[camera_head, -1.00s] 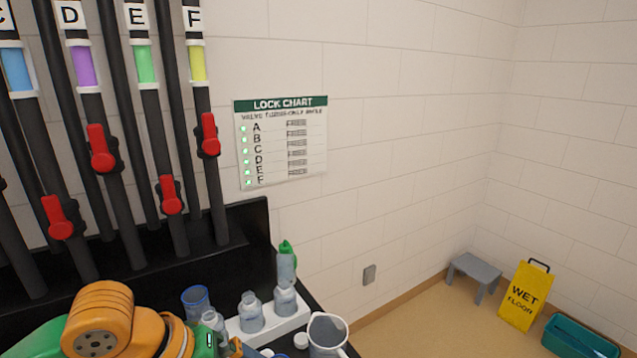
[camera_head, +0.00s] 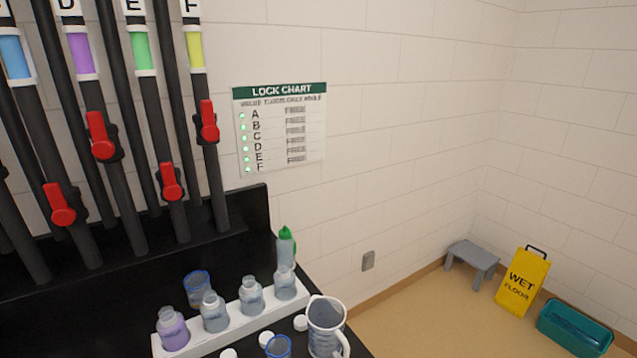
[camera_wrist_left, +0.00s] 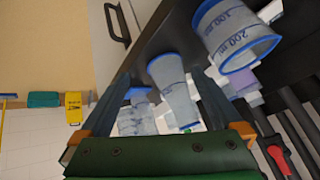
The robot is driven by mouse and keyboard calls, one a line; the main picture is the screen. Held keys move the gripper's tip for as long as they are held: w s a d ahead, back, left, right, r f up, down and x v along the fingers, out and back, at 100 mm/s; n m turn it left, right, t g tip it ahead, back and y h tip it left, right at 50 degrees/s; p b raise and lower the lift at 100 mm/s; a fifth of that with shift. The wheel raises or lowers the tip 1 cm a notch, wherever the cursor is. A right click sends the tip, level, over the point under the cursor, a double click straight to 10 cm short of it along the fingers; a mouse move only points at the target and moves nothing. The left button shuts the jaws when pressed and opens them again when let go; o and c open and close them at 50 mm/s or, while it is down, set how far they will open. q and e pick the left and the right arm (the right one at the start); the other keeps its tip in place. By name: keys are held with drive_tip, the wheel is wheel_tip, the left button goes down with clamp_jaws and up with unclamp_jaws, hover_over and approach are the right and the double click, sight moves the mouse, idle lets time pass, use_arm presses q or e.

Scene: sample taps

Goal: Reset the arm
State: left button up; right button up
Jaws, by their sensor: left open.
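My left gripper (camera_wrist_left: 163,85) shows only in the left wrist view, where its two dark fingers are spread apart. A clear beaker with a blue rim (camera_wrist_left: 176,92) shows in the gap between the fingers, and I see no finger closed on it. A larger blue-rimmed beaker with 100 and 200 ml marks (camera_wrist_left: 235,35) is to the right of the fingers. This view looks upside down. Neither arm shows in the head view. My right gripper is in neither view.
In the head view a white rack (camera_head: 196,342) holds several bottles, one purple (camera_head: 173,331). A clear jug (camera_head: 326,328) stands near the bench edge. Red-handled valves (camera_head: 101,138) sit on black pipes. A stool (camera_head: 472,260), wet-floor sign (camera_head: 523,283) and teal bin (camera_head: 575,328) are on the floor.

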use_arm(q)
drive_tip(key=s+d+f+n+g, duration=0.15)
drive_tip(key=s+f+g, duration=0.25)
drive_tip(key=s, duration=0.5)
wheel_tip(320, 180, down, 25)
drive_tip(key=s+g+b, duration=0.1)
drive_tip(key=s+b, duration=0.1)
drive_tip(key=b, duration=0.4)
drive_tip(key=s+a+f+g+b, duration=0.1)
drive_tip(key=s+f+b, duration=0.3)
drive_tip(key=s+f, duration=0.7)
drive_tip(key=shift+s+a+f+g+h, duration=0.3)
drive_tip(key=shift+s+a+f, duration=0.05)
drive_tip(key=shift+a+f, duration=0.45)
drive_tip(key=shift+n, duration=0.25)
